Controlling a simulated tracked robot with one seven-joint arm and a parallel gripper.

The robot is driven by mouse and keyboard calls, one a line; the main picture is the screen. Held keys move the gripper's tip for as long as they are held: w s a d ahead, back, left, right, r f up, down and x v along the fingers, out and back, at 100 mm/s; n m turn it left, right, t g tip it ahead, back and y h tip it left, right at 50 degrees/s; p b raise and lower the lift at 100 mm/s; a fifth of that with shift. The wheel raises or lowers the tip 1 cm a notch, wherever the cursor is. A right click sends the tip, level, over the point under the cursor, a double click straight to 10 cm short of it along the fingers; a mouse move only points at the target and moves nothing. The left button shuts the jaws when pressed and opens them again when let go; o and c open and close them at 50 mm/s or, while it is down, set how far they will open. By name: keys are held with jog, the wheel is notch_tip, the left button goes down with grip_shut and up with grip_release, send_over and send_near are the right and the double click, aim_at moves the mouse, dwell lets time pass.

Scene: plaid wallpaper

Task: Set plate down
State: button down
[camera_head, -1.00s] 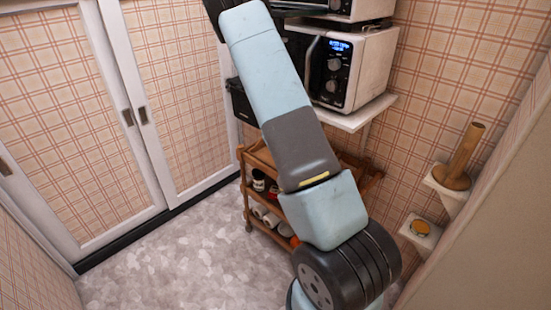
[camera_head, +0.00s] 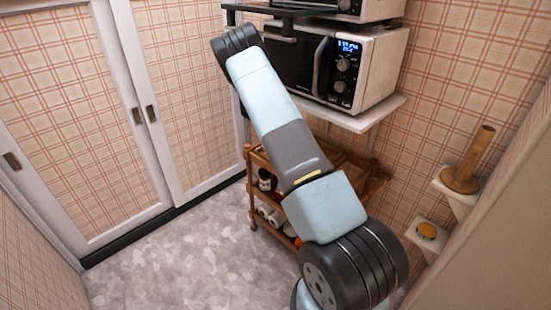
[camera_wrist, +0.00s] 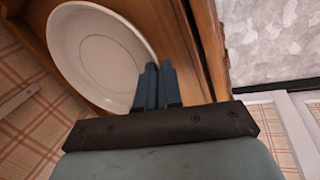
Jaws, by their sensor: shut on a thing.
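A white round plate (camera_wrist: 95,50) is in the left part of the wrist view. It is over or in a brown wooden tray-like surface with a raised rim (camera_wrist: 205,50); I cannot tell whether it touches the wood. My gripper (camera_wrist: 158,72) is shut on the plate's right edge, its two dark fingers close together. In the head view, the wooden trolley (camera_head: 340,160) stands behind my arm, which hides part of it. The gripper and the plate cannot be seen in the head view.
A microwave (camera_head: 340,75) sits on a white shelf (camera_head: 375,118) above the trolley. Jars and rolls fill the trolley's lower levels. A wooden holder (camera_head: 465,165) and a small orange-topped item (camera_head: 427,230) stand on wall shelves at right. The floor (camera_head: 170,260) at left is clear.

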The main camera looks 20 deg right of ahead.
jog(key=shift+f, duration=1.4)
jog(key=c, duration=1.3)
grip_release()
jog(key=v, duration=1.2)
